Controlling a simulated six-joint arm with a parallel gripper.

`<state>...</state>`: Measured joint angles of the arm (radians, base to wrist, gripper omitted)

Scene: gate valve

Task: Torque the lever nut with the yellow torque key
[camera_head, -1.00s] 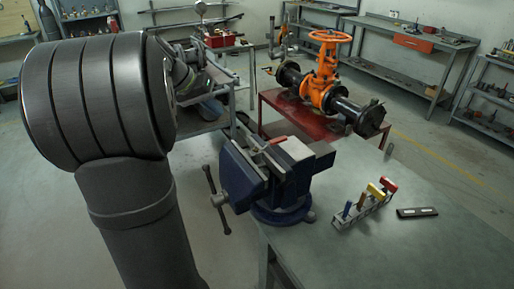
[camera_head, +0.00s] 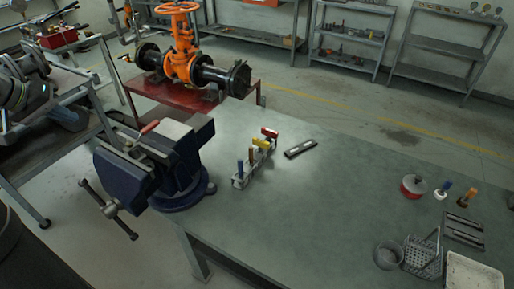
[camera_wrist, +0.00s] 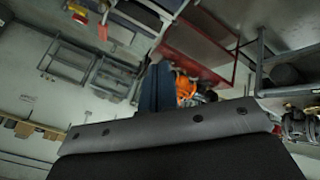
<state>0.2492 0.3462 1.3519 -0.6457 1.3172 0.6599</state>
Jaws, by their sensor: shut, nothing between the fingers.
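The yellow torque key (camera_head: 262,143) stands in a small grey rack (camera_head: 239,182) on the bench, between a red-handled key (camera_head: 270,132) and brown and blue ones. The orange gate valve (camera_head: 183,62), with its handwheel, sits between black flanged pipes on a red table. I cannot make out the lever nut. In the wrist view my gripper (camera_wrist: 156,72) is shut and empty; its fingers point toward the room, with the orange valve (camera_wrist: 186,90) beyond them. The gripper is not visible in the head view.
A blue vise (camera_head: 165,165) is mounted at the bench's left end. A black bar (camera_head: 300,149) lies right of the rack. A red pot (camera_head: 413,187), a wire basket (camera_head: 423,252) and small tools occupy the right side. The bench (camera_head: 310,210) middle is clear.

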